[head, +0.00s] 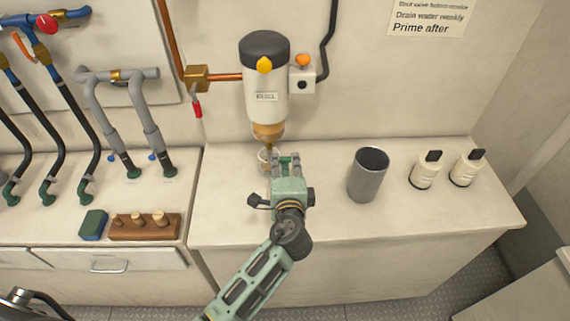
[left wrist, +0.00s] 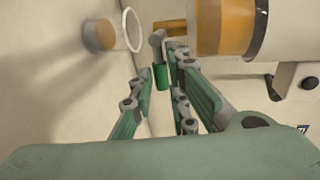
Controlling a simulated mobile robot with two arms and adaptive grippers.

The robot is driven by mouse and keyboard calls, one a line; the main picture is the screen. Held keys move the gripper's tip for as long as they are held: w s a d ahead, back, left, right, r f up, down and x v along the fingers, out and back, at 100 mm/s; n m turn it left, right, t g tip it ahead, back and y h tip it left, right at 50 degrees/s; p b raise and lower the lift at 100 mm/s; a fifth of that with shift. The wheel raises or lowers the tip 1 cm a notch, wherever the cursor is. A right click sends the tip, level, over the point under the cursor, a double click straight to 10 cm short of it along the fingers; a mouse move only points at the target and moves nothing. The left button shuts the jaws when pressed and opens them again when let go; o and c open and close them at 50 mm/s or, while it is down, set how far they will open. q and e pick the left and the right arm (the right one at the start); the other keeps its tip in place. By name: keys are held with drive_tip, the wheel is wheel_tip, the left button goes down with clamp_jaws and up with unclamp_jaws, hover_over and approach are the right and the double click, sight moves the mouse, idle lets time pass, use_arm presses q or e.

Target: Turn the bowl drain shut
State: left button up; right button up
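The white filter (head: 266,90) with a black cap hangs on the wall, its amber bowl (head: 268,130) at the bottom. The bowl also shows in the left wrist view (left wrist: 222,25). A small drain fitting with a green handle (left wrist: 162,77) sticks out under the bowl. My left gripper (head: 286,157) is just below and right of the bowl, over the counter. In the left wrist view its fingers (left wrist: 157,78) are apart, with the green handle between their tips; contact cannot be told. My right gripper is not in view.
A small clear cup (left wrist: 112,34) with amber contents stands below the drain. A grey cup (head: 368,175) and two white bottles (head: 425,170) (head: 467,167) stand to the right. A wooden block with plugs (head: 144,227) and a sponge (head: 93,224) lie left.

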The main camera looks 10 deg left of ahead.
use_arm(q)
drive_tip(key=o, duration=0.3)
drive_tip(key=v, duration=1.2)
